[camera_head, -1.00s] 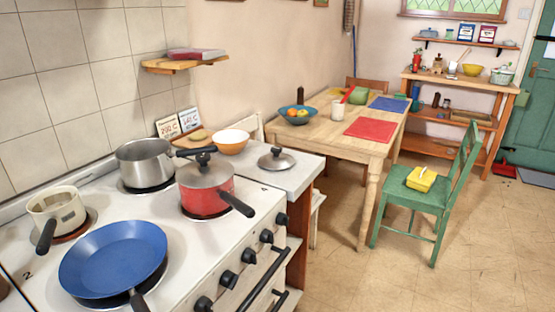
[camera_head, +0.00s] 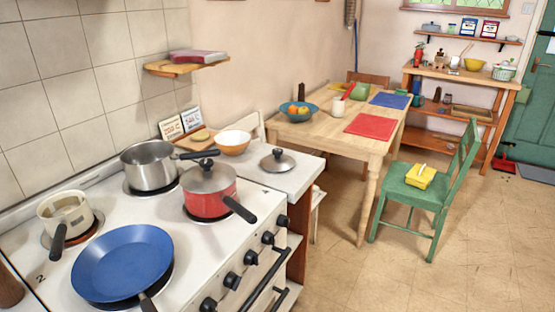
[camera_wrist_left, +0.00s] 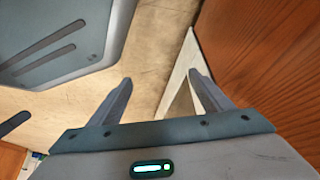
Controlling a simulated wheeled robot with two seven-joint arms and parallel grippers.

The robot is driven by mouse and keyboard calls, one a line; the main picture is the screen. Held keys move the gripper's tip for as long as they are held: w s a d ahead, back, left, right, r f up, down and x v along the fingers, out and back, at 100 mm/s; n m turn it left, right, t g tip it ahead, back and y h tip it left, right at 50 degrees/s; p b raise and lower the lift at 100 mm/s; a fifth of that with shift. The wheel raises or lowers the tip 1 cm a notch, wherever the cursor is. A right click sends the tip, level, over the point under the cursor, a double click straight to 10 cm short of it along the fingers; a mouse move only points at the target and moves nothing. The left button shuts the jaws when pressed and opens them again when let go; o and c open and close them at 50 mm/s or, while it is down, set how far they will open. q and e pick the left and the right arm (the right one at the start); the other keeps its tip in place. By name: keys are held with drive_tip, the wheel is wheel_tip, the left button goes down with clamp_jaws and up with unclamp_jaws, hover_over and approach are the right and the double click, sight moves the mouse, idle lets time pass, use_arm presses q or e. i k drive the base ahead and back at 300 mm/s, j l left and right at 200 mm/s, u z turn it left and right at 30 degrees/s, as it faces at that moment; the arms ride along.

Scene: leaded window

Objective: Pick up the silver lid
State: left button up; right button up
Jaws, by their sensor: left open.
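A silver lid (camera_head: 278,160) with a dark knob lies on the white counter right of the stove in the head view. A second silver lid (camera_head: 208,178) with a dark knob sits on the red pot (camera_head: 210,202) on the stove. My left gripper (camera_wrist_left: 160,77) shows only in the left wrist view. Its two fingers are spread apart with nothing between them, and no lid shows there. My right gripper is not in view.
A steel saucepan (camera_head: 150,172), a blue frying pan (camera_head: 122,262) and a cream pot (camera_head: 65,214) crowd the stove. A white-and-orange bowl (camera_head: 234,147) stands behind the counter lid. An orange-brown wooden surface (camera_wrist_left: 270,50) is close beside my left gripper.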

sight(276, 162)
drive_tip(key=i+l, duration=0.15)
drive_tip(key=l, duration=0.3)
drive_tip(key=i+l+u, duration=0.1)
drive_tip(key=l, duration=0.3)
drive_tip(key=i+l, duration=0.2)
drive_tip(key=l, duration=0.25)
drive_tip(key=i+l+u, duration=0.1)
drive_tip(key=l, duration=0.35)
drive_tip(key=i+l, duration=0.15)
drive_tip(key=l, duration=0.3)
drive_tip(key=i+l+u, duration=0.1)
drive_tip(key=l, duration=0.35)
drive_tip(key=i+l, duration=0.15)
drive_tip(key=l, duration=0.3)
